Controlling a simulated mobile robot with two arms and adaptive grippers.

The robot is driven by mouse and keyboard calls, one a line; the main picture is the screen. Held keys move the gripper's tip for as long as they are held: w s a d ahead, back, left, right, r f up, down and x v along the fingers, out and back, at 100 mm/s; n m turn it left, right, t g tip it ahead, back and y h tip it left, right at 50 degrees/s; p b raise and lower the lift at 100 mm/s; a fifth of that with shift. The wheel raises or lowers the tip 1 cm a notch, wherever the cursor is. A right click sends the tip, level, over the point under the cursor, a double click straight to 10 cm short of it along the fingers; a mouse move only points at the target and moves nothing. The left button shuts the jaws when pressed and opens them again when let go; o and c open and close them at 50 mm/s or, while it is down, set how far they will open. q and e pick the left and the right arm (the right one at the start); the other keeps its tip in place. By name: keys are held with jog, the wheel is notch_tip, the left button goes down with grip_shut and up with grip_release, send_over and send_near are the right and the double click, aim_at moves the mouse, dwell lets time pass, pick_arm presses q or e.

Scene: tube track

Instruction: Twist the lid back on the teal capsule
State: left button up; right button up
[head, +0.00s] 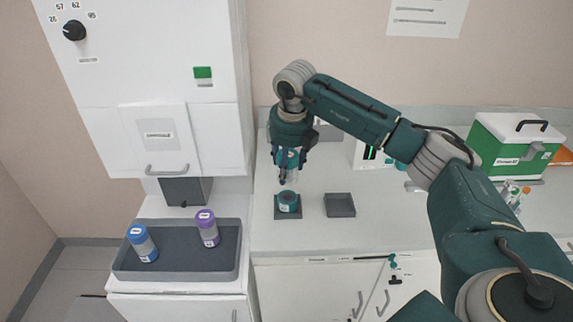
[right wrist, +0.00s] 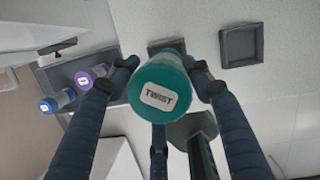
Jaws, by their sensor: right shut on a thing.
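My right gripper (head: 288,176) points down over the teal capsule's body (head: 288,203), which stands upright in a small dark square holder (head: 278,213) on the counter. In the right wrist view the fingers of my right gripper (right wrist: 166,90) are shut around the teal lid (right wrist: 150,115). The lid's top faces the camera and carries a white label reading "TWIST". The lid is above the body in the head view; the fingers partly hide it, and I cannot tell whether the two touch. The lid hides the body in the wrist view. My left gripper is not in view.
An empty dark square tray (head: 340,205) sits to the right of the holder. A grey tray (head: 122,264) at the left holds a blue capsule (head: 141,243) and a purple capsule (head: 207,228). A green case (head: 513,143) stands at the right. The counter's front middle is clear.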

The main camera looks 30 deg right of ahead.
aim_at(287, 184)
jog(key=shift+f, duration=0.1)
dwell(0.3)
jog(key=shift+s+b+x, duration=0.2)
jog(key=shift+b+x, duration=0.45)
jog(key=shift+x, duration=0.25)
jog(key=shift+s+b+x, duration=0.2)
jog(key=shift+b+x, duration=0.5)
jog(key=shift+x, duration=0.2)
jog(key=shift+s+b+x, duration=0.15)
jog(key=shift+b+x, duration=0.5)
jog(key=shift+x, duration=0.3)
jog(key=shift+a+f, duration=0.2)
jog(key=shift+f, duration=0.05)
jog(key=shift+f+b, duration=0.3)
jog(key=shift+b, duration=0.05)
jog(key=shift+f, duration=0.1)
